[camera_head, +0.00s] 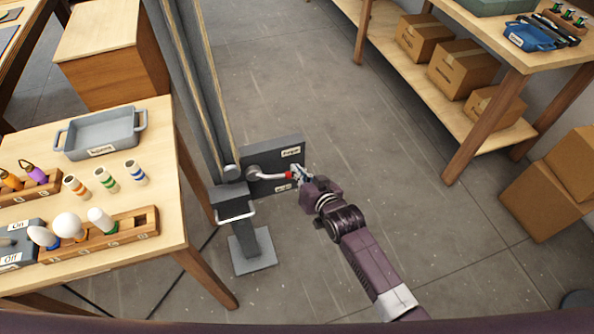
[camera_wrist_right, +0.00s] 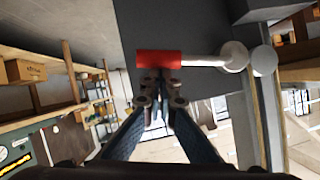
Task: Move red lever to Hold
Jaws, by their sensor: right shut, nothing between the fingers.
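The red lever (camera_head: 289,175) is a pale bent arm with a red grip, on a dark grey plate (camera_head: 262,158) fixed to a tall post. The arm points right, between an upper label (camera_head: 291,152) and a lower label (camera_head: 283,188), whose words I cannot read surely. My right gripper (camera_head: 301,173) is at the lever's outer end. In the right wrist view the red grip (camera_wrist_right: 158,58) lies across, just beyond the fingertips (camera_wrist_right: 160,82). The fingers are shut with nothing between them; I cannot tell if they touch the grip. My left gripper is not in view.
The left table (camera_head: 160,200) holds a grey tray (camera_head: 100,150), bulbs in a wooden rack (camera_head: 110,235) and small coloured-band pieces. The post stands on a grey foot (camera_head: 252,250). Boxes (camera_head: 465,70) sit on a shelf at right. The floor around the post is clear.

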